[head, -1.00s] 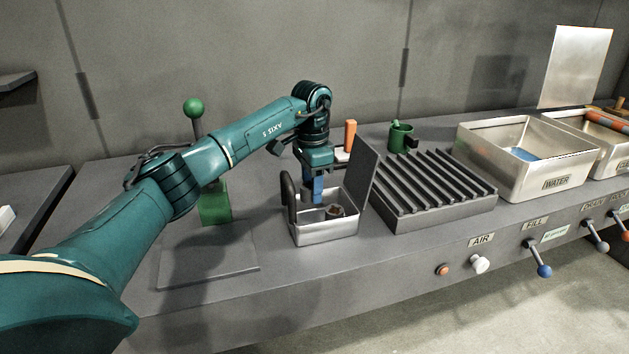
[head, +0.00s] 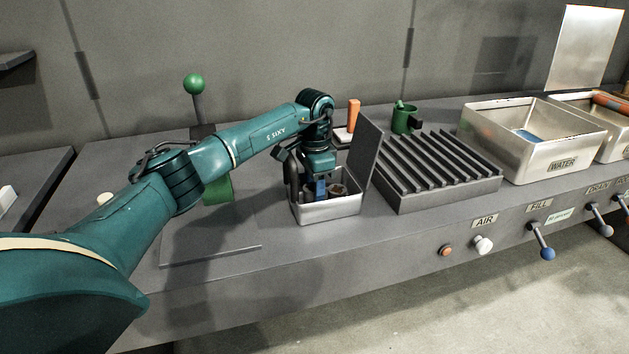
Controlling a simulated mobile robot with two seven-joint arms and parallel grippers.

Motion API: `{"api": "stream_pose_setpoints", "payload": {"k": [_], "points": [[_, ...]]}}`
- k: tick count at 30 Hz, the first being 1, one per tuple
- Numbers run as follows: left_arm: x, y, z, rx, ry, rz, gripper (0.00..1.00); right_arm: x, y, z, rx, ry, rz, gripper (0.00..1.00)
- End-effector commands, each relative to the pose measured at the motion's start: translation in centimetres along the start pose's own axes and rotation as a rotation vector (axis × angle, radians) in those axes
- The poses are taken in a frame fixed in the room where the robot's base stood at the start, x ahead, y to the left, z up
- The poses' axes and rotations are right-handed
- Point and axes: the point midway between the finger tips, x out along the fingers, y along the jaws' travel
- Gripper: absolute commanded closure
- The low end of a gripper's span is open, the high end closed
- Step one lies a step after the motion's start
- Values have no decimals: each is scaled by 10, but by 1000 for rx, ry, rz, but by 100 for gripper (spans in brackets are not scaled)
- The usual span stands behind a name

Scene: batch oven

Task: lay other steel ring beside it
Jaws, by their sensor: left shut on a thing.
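A small open steel box (head: 330,212) stands on the grey bench with its grey lid (head: 365,150) tilted up on the right side. A brownish steel ring (head: 339,189) lies inside it. My left gripper (head: 320,192) points down into the box, just left of that ring, with its blue fingers low between the walls. It is shut on the other steel ring, which is mostly hidden by the fingers and the front wall. I cannot tell whether the two rings touch. My right gripper is not in view.
A dark ribbed rack (head: 440,195) stands right of the box. Behind are an orange upright block (head: 353,115) and a green cup (head: 404,118). A WATER tank (head: 560,163) stands further right. A flat plate (head: 205,250) lies left of the box.

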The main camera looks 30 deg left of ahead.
Motion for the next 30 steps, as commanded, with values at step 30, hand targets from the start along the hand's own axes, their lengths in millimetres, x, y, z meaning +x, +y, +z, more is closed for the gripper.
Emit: {"api": "stream_pose_setpoints", "payload": {"k": [30], "points": [[12, 0, 0, 0, 0, -1, 85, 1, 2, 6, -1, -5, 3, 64]]}}
